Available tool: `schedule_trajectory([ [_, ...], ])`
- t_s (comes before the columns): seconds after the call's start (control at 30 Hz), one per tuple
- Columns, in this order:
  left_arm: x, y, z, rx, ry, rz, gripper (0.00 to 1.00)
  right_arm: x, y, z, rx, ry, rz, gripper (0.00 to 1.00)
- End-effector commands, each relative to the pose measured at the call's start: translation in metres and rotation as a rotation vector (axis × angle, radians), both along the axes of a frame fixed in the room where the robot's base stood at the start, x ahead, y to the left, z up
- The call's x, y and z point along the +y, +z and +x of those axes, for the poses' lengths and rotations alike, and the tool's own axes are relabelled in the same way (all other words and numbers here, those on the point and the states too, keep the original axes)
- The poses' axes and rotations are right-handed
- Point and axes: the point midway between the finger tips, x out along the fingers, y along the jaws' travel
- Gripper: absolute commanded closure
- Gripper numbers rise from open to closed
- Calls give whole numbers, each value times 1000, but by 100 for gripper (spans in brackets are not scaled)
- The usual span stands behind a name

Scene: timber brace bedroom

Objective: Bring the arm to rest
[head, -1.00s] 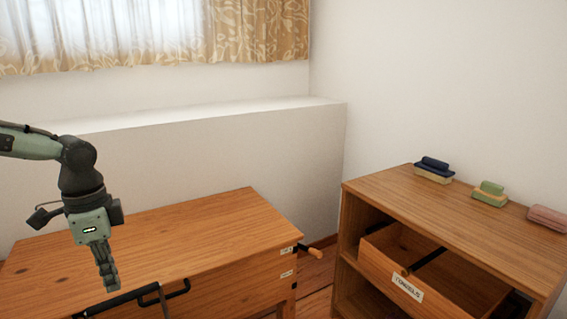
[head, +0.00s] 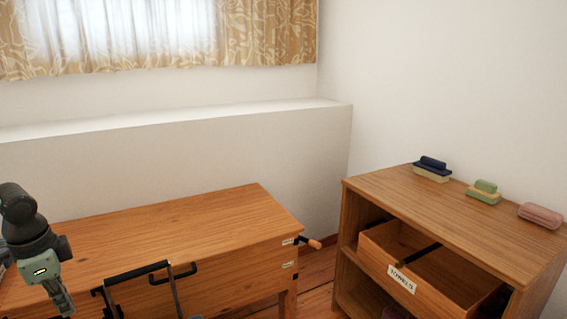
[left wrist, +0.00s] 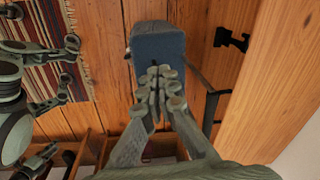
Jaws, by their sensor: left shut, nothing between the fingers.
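My left gripper (head: 66,306) hangs at the lower left of the head view, pointing down in front of the wooden chest; its tips are at the bottom edge. In the left wrist view its fingers (left wrist: 158,82) are together with nothing held between them. A blue block-like thing (left wrist: 157,38) shows behind the fingertips there; I cannot tell the gap. My right gripper (left wrist: 72,64) shows only at the left of the left wrist view, its fingers apart and empty over a striped rug.
The wooden chest (head: 190,222) has a bare top and black handles (head: 182,274) in front. At right, a wooden cabinet (head: 440,200) has its drawer labelled TOWELS (head: 402,279) pulled out. Blue (head: 432,168), green (head: 485,191) and pink (head: 541,215) items sit on it. A striped rug (left wrist: 45,55) lies on the floor.

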Motion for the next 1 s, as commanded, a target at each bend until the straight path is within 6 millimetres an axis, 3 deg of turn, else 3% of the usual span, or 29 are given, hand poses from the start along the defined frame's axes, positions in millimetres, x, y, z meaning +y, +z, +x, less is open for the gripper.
schedule_trajectory([
  [0.1,38,-43,-29,-27,101,0,100,1,0,0,0,0,1,60],
  [0.2,62,-88,-59,-52,189,5,100,1,0,0,0,0,2,60],
  [0.3,69,-136,-89,-70,269,9,100,2,-1,-1,2,-1,3,60],
  [0.4,61,-183,-117,-89,341,6,100,2,-1,-2,3,0,4,60],
  [0.57,17,-253,-153,-112,446,-7,100,2,-2,-3,5,-1,4,60],
  [0.7,-47,-298,-169,-138,526,-29,100,2,-2,-3,6,-1,3,60],
  [0.9,-138,-326,-168,-182,612,-59,100,2,-2,-4,7,-1,3,60],
  [1.0,-166,-327,-164,-198,636,-67,100,2,-2,-4,7,-1,3,60],
])
